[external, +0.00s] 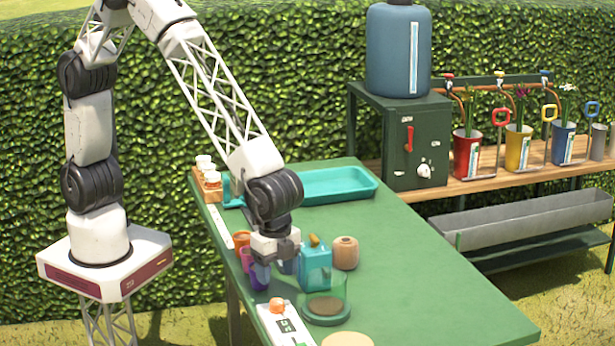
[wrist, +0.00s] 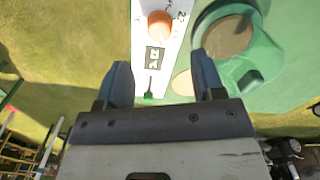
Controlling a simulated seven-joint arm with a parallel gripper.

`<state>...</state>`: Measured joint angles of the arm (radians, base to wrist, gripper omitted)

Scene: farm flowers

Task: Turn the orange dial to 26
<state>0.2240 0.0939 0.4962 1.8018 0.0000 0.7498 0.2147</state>
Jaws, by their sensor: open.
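A small dark display (wrist: 155,57) lies below the dial in that view. My gripper (external: 274,262) is above the table, behind and above the dial in the external view.
A round green dish with brown contents (external: 325,308) stands just right of the panel. A teal tray (external: 340,184) lies farther back. The table's right side is clear.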

